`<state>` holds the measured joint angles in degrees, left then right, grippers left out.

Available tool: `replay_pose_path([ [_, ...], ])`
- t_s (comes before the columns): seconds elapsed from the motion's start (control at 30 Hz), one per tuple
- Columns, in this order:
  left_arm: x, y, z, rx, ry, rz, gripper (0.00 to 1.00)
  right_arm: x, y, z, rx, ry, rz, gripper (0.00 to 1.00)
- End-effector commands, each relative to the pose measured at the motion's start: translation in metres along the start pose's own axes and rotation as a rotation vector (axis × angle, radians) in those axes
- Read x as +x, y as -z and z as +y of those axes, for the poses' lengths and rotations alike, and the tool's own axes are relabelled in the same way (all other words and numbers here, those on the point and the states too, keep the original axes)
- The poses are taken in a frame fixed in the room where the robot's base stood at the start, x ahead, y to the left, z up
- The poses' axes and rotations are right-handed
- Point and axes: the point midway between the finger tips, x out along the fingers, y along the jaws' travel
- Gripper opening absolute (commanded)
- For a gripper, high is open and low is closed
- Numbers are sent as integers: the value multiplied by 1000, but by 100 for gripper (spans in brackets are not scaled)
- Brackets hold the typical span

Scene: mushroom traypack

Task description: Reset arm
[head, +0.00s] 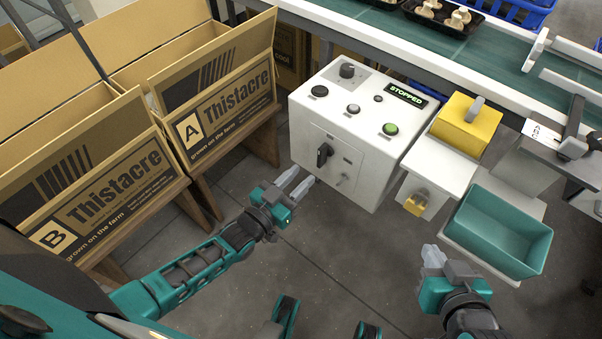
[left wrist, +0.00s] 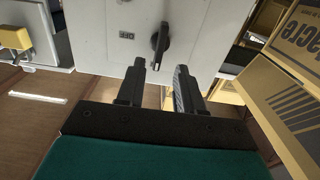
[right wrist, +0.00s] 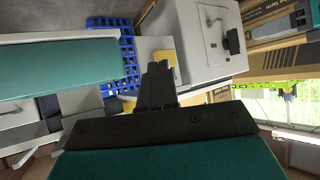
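My left gripper (head: 297,184) is out in front of the white control box (head: 335,120), below its front face. Its two fingers stand apart with nothing between them, as the left wrist view also shows (left wrist: 160,85). A black rotary switch (left wrist: 160,42) on the box front appears beyond the fingers. My right gripper (head: 433,258) is at the lower right, left of the teal bin (head: 520,262). In the right wrist view its fingers (right wrist: 158,82) are together with nothing visible held. Both grippers appear clear of the surroundings.
Cardboard boxes marked A (head: 225,115) and B (head: 105,190) stand on wooden stands at left. The control box display (head: 405,94) reads STOPPED. A yellow block (head: 462,125) sits right of it. A green conveyor (head: 400,28) crosses behind, with mushroom trays. The grey floor between my arms is open.

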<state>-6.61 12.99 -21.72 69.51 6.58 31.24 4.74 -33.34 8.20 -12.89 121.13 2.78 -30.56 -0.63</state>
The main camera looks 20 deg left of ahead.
Motion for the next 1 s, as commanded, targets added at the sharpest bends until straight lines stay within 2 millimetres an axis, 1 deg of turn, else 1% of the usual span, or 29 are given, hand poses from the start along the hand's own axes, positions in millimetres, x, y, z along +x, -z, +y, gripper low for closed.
replay_pose_path([
  [0.4,0,0,0,-1,0,-3,36,0,1,0,0,0,0,0],
  [0.47,-3,4,3,-3,3,-16,36,-3,4,0,0,-1,1,0],
  [0.53,-9,13,8,-9,9,-51,36,-8,13,0,-2,-3,4,0],
  [0.6,-21,27,14,-17,22,-114,36,-16,22,3,-5,-12,7,0],
  [0.67,-34,41,20,-22,37,-182,36,-22,18,9,-10,-29,-9,0],
  [0.77,-60,66,26,-24,65,-308,36,-34,24,15,-13,-48,-15,0],
  [0.9,-97,96,26,-17,105,-467,36,-47,30,22,-18,-68,-19,0],
  [1.0,-116,110,25,-11,127,-548,36,-52,32,25,-22,-78,-19,0],
])
